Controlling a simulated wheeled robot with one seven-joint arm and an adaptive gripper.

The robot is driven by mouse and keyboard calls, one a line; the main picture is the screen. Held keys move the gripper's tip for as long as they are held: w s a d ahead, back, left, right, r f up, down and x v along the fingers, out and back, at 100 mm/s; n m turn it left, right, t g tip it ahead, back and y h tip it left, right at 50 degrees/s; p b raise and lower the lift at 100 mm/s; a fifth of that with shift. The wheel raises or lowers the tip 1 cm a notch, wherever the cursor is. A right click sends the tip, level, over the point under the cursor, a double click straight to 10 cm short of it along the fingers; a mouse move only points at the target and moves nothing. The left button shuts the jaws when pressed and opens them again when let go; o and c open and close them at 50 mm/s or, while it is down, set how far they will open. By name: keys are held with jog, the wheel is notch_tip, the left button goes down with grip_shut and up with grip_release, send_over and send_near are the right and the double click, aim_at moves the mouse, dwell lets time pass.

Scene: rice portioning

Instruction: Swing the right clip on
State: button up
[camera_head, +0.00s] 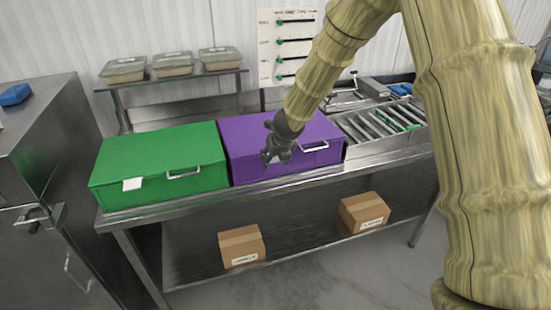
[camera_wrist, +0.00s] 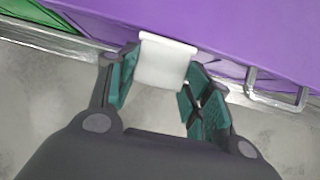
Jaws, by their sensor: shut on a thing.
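The purple box (camera_head: 245,135) stands on the steel table, lid down, with a metal handle (camera_head: 315,147) on its front. In the wrist view a white clip (camera_wrist: 166,58) shows at the front edge of the purple box (camera_wrist: 230,30). My gripper (camera_head: 276,155) is at the front of the purple box, left of the handle. In the wrist view my gripper (camera_wrist: 163,78) has its teal fingers on both sides of the clip, shut on it. In the head view the gripper hides this clip. Whether the clip is fully latched cannot be told.
The green box (camera_head: 160,160) stands left of the purple one, with a white clip (camera_head: 132,184) and a handle (camera_head: 184,174). A roller conveyor (camera_head: 380,122) lies right. Lidded trays (camera_head: 172,64) stand on a shelf behind. Cartons (camera_head: 241,246) lie on the lower shelf.

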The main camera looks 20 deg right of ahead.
jog(key=shift+w+f, duration=0.2)
jog(key=shift+f, duration=0.5)
jog(key=shift+w+f, duration=0.55)
jog(key=shift+w, duration=0.35)
jog(key=shift+w+r+p, duration=0.1)
jog(key=shift+w+p, duration=0.05)
jog(key=shift+p, duration=0.2)
jog(key=shift+w, duration=0.25)
